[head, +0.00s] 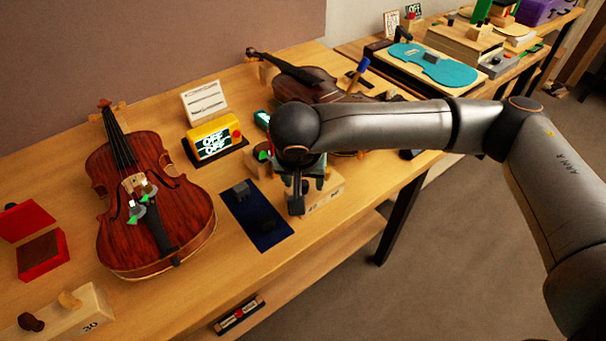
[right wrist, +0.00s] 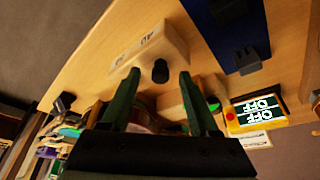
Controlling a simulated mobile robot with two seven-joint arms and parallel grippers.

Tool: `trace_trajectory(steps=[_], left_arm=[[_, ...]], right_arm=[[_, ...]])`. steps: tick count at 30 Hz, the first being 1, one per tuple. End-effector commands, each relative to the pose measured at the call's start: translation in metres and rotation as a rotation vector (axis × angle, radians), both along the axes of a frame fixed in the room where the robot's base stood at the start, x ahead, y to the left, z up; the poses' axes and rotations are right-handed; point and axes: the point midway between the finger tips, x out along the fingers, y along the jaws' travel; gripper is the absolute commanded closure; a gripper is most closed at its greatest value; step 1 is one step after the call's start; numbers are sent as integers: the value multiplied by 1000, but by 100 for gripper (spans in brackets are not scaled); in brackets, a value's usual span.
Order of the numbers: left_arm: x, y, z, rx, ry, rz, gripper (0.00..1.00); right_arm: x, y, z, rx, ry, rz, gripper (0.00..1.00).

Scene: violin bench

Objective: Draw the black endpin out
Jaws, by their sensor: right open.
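A black knob (right wrist: 160,70), which looks like the endpin, sits in a pale wooden block (right wrist: 150,48) with a number label. My right gripper (right wrist: 159,75) is open in the right wrist view. Its two dark green fingers are on either side of the knob in the picture, with visible gaps; I cannot tell the depth between them. In the head view, the right gripper (head: 308,176) is above the wooden block (head: 325,196) at the bench's front edge, and my arm hides much of it and the knob. My left gripper is not in view.
A blue mat (head: 248,232) with small dark parts lies left of the block. A red-brown violin (head: 183,220) lies further left. A yellow box (head: 212,139) reading OFF stands behind the mat. A darker violin (head: 300,80) lies behind my arm.

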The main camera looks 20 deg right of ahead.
Motion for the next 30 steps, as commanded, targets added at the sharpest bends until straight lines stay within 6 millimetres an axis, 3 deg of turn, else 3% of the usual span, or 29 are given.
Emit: trace_trajectory(steps=[6, 22, 29, 30], left_arm=[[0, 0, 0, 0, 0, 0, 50], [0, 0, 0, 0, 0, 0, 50], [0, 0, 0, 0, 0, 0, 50], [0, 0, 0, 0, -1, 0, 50]], right_arm=[[0, 0, 0, 0, 0, -1, 41], [0, 0, 0, 0, 0, -1, 100], [0, 0, 0, 0, 0, -1, 100], [0, 0, 0, 0, 0, -1, 79]])
